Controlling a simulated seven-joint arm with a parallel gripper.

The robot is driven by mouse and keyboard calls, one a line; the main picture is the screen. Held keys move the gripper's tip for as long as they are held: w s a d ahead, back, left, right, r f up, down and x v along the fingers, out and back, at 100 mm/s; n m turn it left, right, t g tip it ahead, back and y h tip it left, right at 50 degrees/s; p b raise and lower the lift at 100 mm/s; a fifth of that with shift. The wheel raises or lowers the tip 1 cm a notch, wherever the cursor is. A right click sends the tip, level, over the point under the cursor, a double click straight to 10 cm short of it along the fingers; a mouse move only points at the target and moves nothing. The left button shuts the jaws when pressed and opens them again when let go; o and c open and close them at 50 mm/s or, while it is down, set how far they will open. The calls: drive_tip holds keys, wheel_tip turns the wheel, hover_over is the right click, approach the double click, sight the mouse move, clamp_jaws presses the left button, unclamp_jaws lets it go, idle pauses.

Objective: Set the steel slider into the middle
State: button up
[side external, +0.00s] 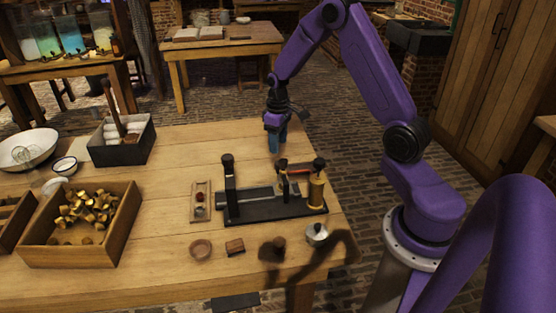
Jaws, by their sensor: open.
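A black apparatus (262,213) stands on the right part of the wooden table, with a dark post at its left end and a brass-coloured post at its right end. A grey steel bar runs low between them, and a small greyish block, which looks like the steel slider (291,188), sits right of the apparatus's middle. Its exact edges are too small to tell. My gripper (275,151) points down above the table's back right part, behind the apparatus and apart from it. It is open, though the gap between its fingers is hard to see. Nothing shows in it.
A small wooden tray (201,202) lies left of the apparatus. A round wooden dish (201,249), a brown block (235,247), a dark knob (279,243) and a metal pot (317,234) stand in front. A crate of brass pieces (128,240) and a dark box (150,143) stand left.

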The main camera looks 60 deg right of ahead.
wheel_tip(320, 180, down, 8)
drive_tip(key=shift+r, duration=0.2)
